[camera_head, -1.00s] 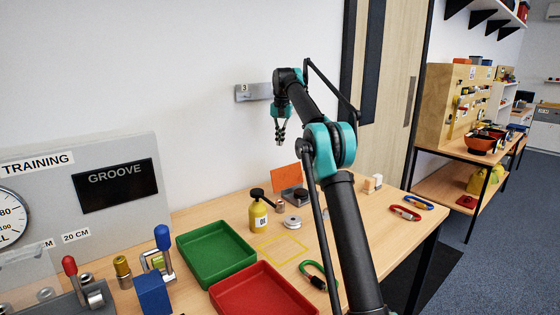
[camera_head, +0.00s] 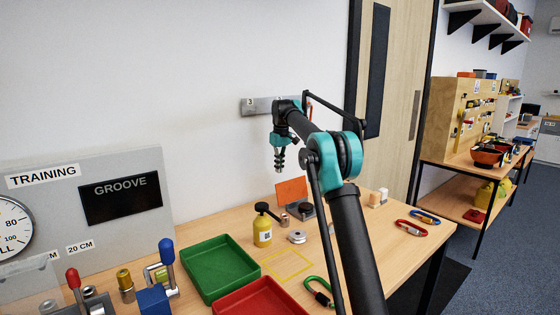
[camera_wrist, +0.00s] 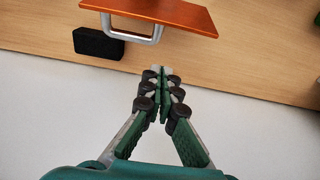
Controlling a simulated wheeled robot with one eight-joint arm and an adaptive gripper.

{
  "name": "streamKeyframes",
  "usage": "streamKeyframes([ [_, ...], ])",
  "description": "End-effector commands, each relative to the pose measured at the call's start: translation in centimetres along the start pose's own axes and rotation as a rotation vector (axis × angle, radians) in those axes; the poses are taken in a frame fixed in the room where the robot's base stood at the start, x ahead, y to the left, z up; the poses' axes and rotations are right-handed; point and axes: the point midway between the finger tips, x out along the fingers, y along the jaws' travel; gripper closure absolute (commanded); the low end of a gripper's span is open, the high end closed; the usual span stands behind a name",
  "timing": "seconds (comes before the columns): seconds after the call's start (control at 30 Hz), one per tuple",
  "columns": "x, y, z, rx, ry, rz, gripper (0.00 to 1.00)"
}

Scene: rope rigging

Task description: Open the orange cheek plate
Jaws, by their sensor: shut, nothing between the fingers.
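The orange cheek plate (camera_head: 291,188) stands up at the back of the table beside a dark round block. The wrist view shows the orange plate (camera_wrist: 160,12) near the top edge, with a silver U-shaped bracket (camera_wrist: 131,33) along its near side. My gripper (camera_head: 279,169) points down above and slightly left of the plate in the head view, apart from it. In the wrist view my gripper's fingertips (camera_wrist: 161,72) are together and empty, a short way below the bracket in the picture.
A black block (camera_wrist: 98,44) lies beside the bracket. A yellow bottle (camera_head: 262,230), a silver disc (camera_head: 297,237), a green tray (camera_head: 213,286) and a red tray (camera_head: 232,307) are in front. A wall rail (camera_head: 259,105) is behind my arm. Free air surrounds my gripper.

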Motion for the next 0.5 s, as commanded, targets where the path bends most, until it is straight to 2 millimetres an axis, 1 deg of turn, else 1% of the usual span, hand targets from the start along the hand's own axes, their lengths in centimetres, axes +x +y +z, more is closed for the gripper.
streamKeyframes([
  [0.03,1.1,0.0,0.0,0.000,0.000,0.000,1.00],
  [0.2,4.4,0.0,0.0,0.000,0.000,0.000,1.00],
  [0.3,3.7,0.0,1.4,0.002,0.000,0.000,1.00],
  [0.5,3.1,0.0,3.2,0.001,0.000,0.000,1.00],
])
